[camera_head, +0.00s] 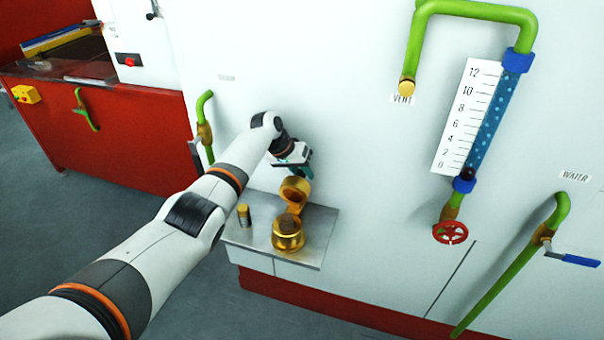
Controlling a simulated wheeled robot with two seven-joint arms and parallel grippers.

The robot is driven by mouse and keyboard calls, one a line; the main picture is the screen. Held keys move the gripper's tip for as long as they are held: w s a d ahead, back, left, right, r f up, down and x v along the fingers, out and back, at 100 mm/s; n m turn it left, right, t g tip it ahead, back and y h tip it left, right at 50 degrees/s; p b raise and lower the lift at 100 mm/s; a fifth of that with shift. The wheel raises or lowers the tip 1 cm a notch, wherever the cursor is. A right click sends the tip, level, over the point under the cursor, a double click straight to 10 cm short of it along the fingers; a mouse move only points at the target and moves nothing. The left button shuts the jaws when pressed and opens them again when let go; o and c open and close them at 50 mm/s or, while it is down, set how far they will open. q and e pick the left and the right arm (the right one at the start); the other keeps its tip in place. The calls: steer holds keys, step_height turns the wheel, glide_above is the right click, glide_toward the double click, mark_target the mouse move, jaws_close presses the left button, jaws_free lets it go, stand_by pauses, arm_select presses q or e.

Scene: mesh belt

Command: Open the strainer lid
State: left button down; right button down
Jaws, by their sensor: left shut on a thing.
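The strainer (288,237) is a brass pot standing on a small grey metal shelf (318,240) on the white wall. My left gripper (304,172) is right at the lid's upper edge and is shut on the lid. The fingertips are small and partly hidden, so the exact grip is hard to see. My right gripper is out of view.
A small brass cylinder (244,215) stands on the shelf left of the strainer. A green pipe (205,118) runs down the wall behind my left arm. A gauge (466,120), a red handwheel (450,232) and a blue-handled valve (572,258) are at the right.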

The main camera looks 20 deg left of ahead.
arm_select(q)
steer(key=shift+s+f, duration=0.15)
steer(key=shift+f, duration=0.4)
steer(key=c, duration=1.4)
jaws_free()
steer(key=shift+c, duration=0.2)
steer(key=shift+o, duration=1.4)
steer(key=shift+w+a, duration=0.1)
steer(key=shift+w, duration=0.1)
steer(key=shift+r, duration=0.1)
steer(key=shift+s+a+r, duration=0.1)
steer(key=shift+a+r, duration=0.05)
steer(key=shift+r, duration=0.4)
steer(key=v, duration=1)
steer(key=shift+a+r+b, duration=0.3)
steer(key=shift+b, duration=0.1)
steer(key=shift+s, duration=0.15)
steer(key=shift+c, duration=0.6)
